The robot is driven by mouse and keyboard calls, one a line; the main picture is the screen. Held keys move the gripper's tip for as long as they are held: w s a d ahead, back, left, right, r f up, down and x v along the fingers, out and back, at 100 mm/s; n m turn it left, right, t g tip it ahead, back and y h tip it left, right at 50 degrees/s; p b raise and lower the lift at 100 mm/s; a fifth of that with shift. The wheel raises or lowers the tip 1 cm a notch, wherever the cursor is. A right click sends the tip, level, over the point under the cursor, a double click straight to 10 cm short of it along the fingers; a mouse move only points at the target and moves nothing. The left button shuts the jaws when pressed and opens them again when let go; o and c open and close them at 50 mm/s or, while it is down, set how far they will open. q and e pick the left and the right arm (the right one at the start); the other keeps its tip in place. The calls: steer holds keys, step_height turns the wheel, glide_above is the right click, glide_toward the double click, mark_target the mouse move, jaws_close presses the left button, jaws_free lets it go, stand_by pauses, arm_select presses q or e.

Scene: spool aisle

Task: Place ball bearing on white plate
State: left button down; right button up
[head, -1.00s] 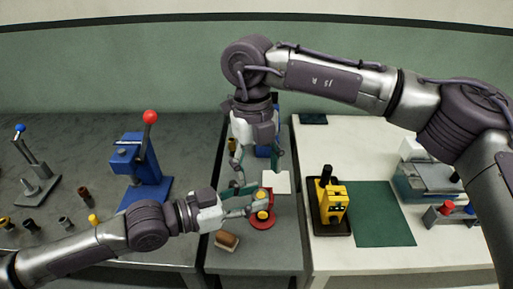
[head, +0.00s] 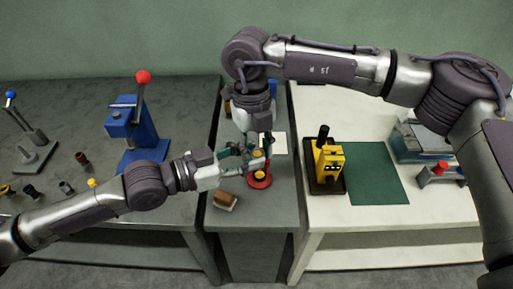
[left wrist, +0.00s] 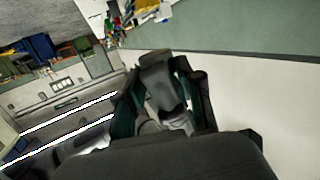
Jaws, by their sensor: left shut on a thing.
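The white plate (head: 281,143) lies flat on the narrow grey middle table, partly behind my grippers. My left gripper (head: 262,161) reaches in from the left and is shut on a small yellowish thing (head: 258,155), mostly hidden by the fingers. I cannot tell for sure that this is the ball bearing. It is just in front of the white plate, above a round red stand (head: 260,181). My right gripper (head: 251,146) hangs from above, its fingers apart, overlapping the left one in the picture. In the left wrist view, my left fingers (left wrist: 160,100) surround a grey shape I cannot identify.
A brown-and-white block (head: 225,201) lies at the front of the middle table. A yellow press (head: 327,165) and a green mat (head: 375,172) are on the right table. A blue lever press (head: 135,135) stands on the left table.

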jaws_close()
arm_select(q)
steer(key=c, duration=0.7)
jaws_free()
steer(key=shift+o, duration=0.2)
